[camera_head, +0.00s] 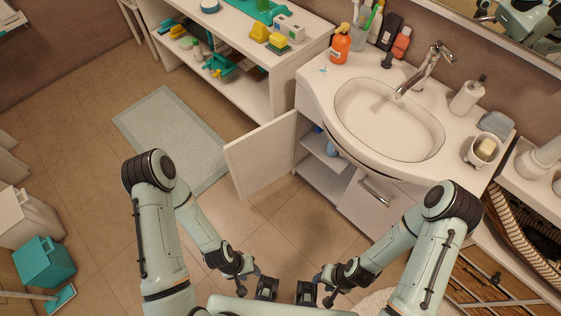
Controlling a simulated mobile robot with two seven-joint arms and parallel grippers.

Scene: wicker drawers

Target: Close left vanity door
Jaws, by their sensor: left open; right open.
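The left vanity door (262,158) is a white panel. It stands open, swung out to the left of the white vanity (345,204). The cabinet behind it shows an inner shelf (326,152) with a few small blue items. The other vanity door (372,203) has a metal handle and looks closed. My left gripper (266,290) is open and empty, low in the picture, below the open door and apart from it. My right gripper (306,292) is open and empty just to its right, apart from the vanity.
A sink (388,120) with a faucet and bottles tops the vanity. A grey mat (172,135) lies left of the door. A teal bin (44,262) stands far left. The tiled floor below the door is clear.

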